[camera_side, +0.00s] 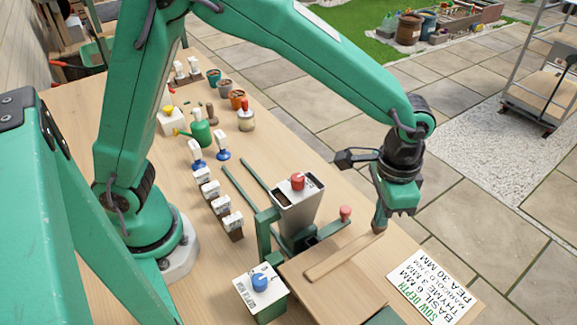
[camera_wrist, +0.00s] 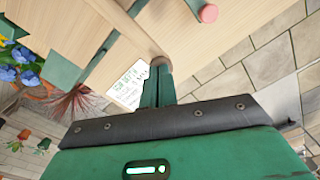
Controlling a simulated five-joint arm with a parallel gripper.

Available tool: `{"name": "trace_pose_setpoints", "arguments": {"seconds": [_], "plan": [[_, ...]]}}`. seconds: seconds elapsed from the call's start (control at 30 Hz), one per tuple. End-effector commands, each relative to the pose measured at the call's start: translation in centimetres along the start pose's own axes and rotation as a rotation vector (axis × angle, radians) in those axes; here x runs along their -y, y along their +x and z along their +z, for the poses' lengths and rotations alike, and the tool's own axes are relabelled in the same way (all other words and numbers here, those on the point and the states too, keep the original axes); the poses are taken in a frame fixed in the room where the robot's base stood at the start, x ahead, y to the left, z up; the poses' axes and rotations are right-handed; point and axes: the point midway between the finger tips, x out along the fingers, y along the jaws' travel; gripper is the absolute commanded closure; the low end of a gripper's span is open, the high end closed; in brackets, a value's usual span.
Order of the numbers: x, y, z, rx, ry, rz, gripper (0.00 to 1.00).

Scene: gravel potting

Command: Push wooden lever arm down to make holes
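The wooden lever arm (camera_side: 340,258) is a long pale bar running over a square wooden board (camera_side: 322,290) in the side view. Its rounded brown end (camera_wrist: 160,62) shows just beyond my fingertips in the wrist view. My gripper (camera_side: 379,228) points down at that end and appears to touch it. Its green fingers (camera_wrist: 157,88) are close together and look shut; I see no part of the lever between them. I cannot tell how high the lever stands above the board, and holes are not visible.
A grey hopper (camera_side: 299,208) with a red knob stands behind the lever, and a second red knob (camera_side: 345,213) is close to my gripper. A white box with a blue knob (camera_side: 260,283) is left of the board. A sowing-depth card (camera_side: 432,283) lies at right.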

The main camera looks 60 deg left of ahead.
Motion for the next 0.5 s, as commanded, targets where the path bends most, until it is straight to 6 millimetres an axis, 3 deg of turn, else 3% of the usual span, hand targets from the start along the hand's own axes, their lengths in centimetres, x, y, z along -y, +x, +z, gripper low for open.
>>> {"name": "trace_pose_setpoints", "arguments": {"seconds": [0.07, 0.5], "plan": [[0.2, 0.5, 0.1, 0.007, -0.005, -0.001, 1.0], [0.1, -2.8, -0.1, 0.002, -0.003, 0.0, 1.0]]}}
